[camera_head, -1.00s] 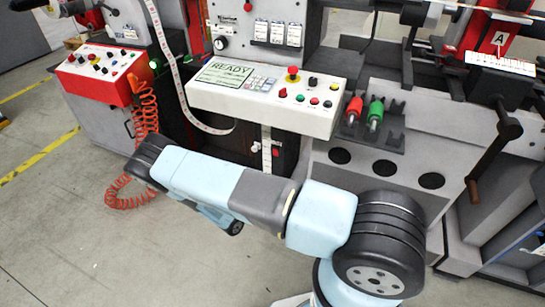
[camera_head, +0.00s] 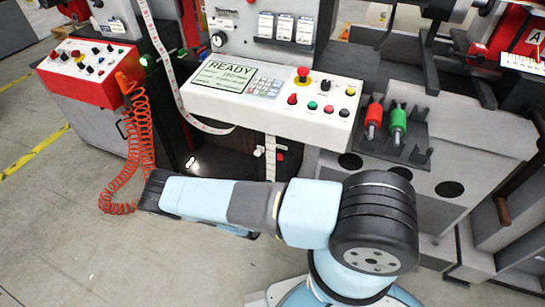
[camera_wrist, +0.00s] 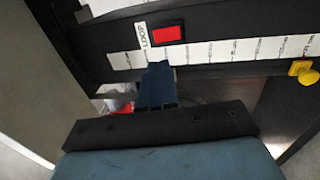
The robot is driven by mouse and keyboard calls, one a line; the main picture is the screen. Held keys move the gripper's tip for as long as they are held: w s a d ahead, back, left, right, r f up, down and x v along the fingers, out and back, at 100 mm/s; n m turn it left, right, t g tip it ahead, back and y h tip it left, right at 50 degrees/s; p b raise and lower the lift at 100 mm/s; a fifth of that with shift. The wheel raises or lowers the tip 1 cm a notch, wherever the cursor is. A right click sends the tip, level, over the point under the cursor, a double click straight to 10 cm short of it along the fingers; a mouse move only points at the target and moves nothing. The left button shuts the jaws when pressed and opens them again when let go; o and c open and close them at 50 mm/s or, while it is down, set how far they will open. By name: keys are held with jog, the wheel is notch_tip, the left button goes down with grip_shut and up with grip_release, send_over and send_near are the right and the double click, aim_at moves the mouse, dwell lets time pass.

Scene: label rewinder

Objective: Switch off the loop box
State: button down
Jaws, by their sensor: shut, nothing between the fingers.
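In the wrist view, the loop box shows as a black panel (camera_wrist: 220,22) with a white "LOOP" label (camera_wrist: 143,34). A bright red rectangular switch (camera_wrist: 168,34) sits right beside the label. My gripper (camera_wrist: 158,68) is shut and empty, its dark blue fingers pointing at the panel just below the label and switch. I cannot tell whether the fingertips touch the panel. In the head view, a small red spot (camera_head: 281,155) shows on the dark unit under the console, above my arm. My gripper is hidden there behind my own arm.
A white strip with marks (camera_wrist: 235,50) runs along the panel, and a yellow knob (camera_wrist: 299,68) is at its right. The READY console (camera_head: 270,104) overhangs above my arm. A coiled orange hose (camera_head: 125,150) hangs left. Open floor lies at front left.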

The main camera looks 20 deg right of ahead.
jog(key=shift+w+a, duration=0.1)
jog(key=shift+a, duration=0.1)
send_near(280, 155)
jog(key=x, duration=0.7)
jog(key=shift+f, duration=0.25)
jog(key=shift+a, duration=0.1)
